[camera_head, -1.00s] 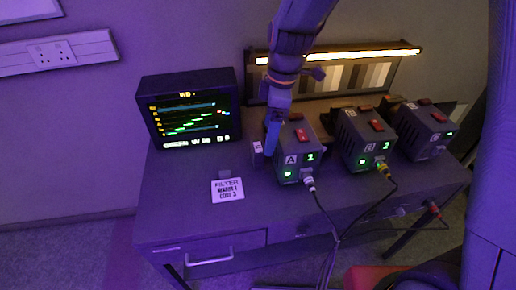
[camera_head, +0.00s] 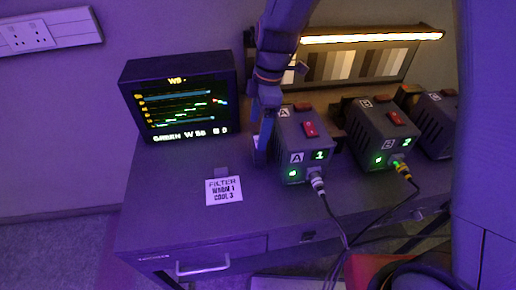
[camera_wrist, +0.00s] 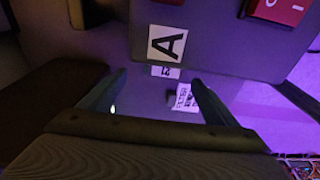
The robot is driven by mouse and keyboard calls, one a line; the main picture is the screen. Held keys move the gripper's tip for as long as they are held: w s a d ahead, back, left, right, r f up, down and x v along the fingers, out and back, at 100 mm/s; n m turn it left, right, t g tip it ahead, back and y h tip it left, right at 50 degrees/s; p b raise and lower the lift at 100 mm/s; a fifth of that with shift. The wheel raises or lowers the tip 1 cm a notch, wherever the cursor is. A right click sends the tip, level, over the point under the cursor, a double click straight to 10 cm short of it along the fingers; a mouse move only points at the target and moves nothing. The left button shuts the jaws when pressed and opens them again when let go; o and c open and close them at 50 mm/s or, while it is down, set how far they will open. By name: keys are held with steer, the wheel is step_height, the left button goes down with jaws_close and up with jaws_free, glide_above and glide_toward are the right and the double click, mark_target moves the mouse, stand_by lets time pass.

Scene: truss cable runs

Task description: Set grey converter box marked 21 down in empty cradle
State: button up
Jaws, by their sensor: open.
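My gripper (camera_head: 261,152) points down just left of the grey box with label A (camera_head: 303,150) in the head view. In the wrist view its two fingers (camera_wrist: 155,95) are apart with nothing gripped between them. A large A label (camera_wrist: 167,43) and a small white tag (camera_wrist: 165,71) show beyond the fingers. The small tag's marking is too blurred to read surely. Box A has a red switch and a green 1. I cannot pick out a box clearly marked 21 or an empty cradle; my gripper covers the area left of box A.
Box B (camera_head: 383,133) with a green 2 and another grey box (camera_head: 437,120) stand to the right. Cables hang over the desk front. A monitor (camera_head: 178,103) stands left on the desk (camera_head: 160,205). A FILTER card (camera_head: 224,190) lies before it. A lit strip (camera_head: 372,36) is behind.

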steer(key=shift+s+a+f+p, duration=0.1)
steer(key=shift+f+p, duration=1.05)
steer(key=shift+f, duration=1.75)
steer(key=c, duration=1.5)
steer(key=shift+o, duration=0.2)
steer(key=shift+r, duration=0.15)
